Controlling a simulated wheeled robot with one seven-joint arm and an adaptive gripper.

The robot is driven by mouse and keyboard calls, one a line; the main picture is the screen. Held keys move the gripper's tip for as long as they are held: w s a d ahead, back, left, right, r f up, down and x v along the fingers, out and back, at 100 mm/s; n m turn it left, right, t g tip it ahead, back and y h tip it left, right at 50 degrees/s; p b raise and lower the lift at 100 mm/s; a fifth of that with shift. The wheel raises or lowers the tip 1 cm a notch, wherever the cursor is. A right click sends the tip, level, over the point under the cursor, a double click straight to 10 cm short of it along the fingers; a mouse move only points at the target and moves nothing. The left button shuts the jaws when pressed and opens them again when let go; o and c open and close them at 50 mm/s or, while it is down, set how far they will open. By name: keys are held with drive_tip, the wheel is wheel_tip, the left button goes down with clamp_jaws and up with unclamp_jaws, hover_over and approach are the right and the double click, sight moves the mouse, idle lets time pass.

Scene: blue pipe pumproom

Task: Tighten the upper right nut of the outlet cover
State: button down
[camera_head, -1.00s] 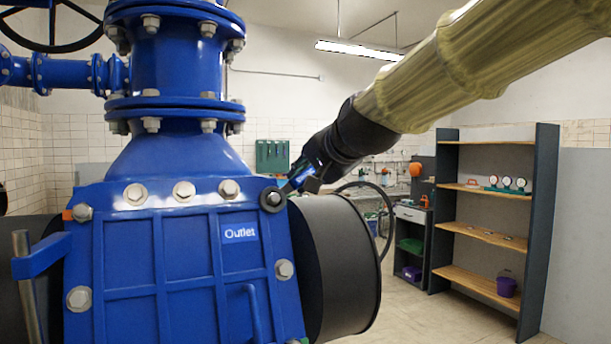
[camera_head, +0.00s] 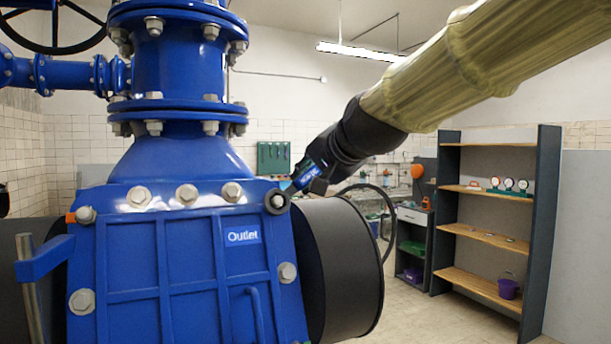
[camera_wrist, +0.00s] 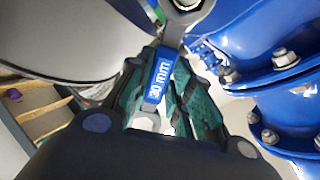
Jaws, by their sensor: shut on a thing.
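The upper right nut (camera_head: 276,202) sits at the cover's top right corner. My gripper (camera_head: 310,175) is up and right of this nut.
A black pipe end (camera_head: 340,265) stands right of the cover, close under my gripper. A blue flanged pipe (camera_head: 178,60) rises above the cover. A blue bracket with a rod (camera_head: 42,262) is at left. A shelf unit (camera_head: 490,225) stands behind at right, with open floor before it.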

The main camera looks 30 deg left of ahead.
sight(310, 176)
drive_tip(key=shift+d+r, duration=0.15)
drive_tip(key=shift+d, duration=0.05)
idle(0.3)
drive_tip(key=shift+p+v, duration=0.4)
drive_tip(key=shift+v, duration=0.5)
drive_tip(key=shift+s+r+p, duration=0.1)
drive_tip(key=shift+p, duration=0.25)
drive_tip(key=shift+s+d+r+p, duration=0.15)
drive_tip(key=shift+d+p, duration=0.25)
drive_tip(key=shift+p, duration=0.2)
drive_tip(key=shift+s+d+r+p, duration=0.1)
drive_tip(key=shift+s+d+p, duration=0.15)
drive_tip(key=shift+p, duration=0.35)
